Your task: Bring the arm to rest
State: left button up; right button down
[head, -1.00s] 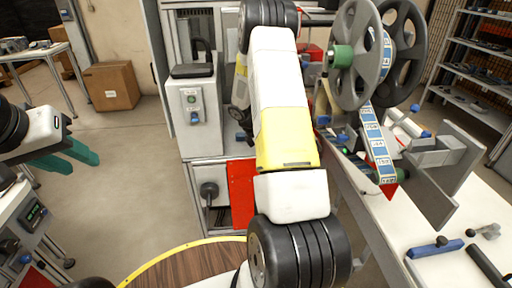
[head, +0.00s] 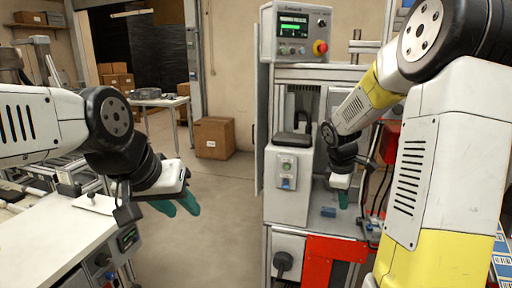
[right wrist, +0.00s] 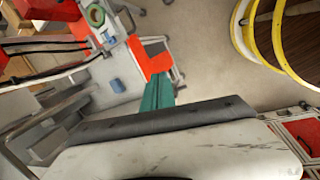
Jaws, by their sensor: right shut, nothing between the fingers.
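My right arm comes in from the right edge of the head view, in white and yellow, and bends back toward the machine. Its gripper (head: 343,200) hangs in front of the machine's cabinet with teal fingers pointing down. In the right wrist view its teal fingers (right wrist: 157,82) are together and hold nothing. My left gripper (head: 178,207) is at the left of the head view, over the floor beside the white table. Its two teal fingers stand apart, with nothing visible between them.
A machine with a control box (head: 295,35) and red panel (head: 333,254) stands at centre right. A white table (head: 50,240) is at lower left. A cardboard box (head: 214,138) is on the floor behind. Open floor lies between. The right wrist view shows a yellow-rimmed round edge (right wrist: 245,35).

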jog(key=s+a+r+m+t+y, duration=0.2)
jog(key=s+a+r+m, duration=0.3)
jog(key=s, duration=0.5)
jog(key=s+a+r+m+t+y, duration=0.2)
jog(key=s+a+r+m, duration=0.4)
jog(key=s, duration=0.4)
jog(key=shift+s+a+r+y, duration=0.3)
jog(key=shift+a+r+y, duration=0.1)
jog(key=shift+a+r, duration=0.5)
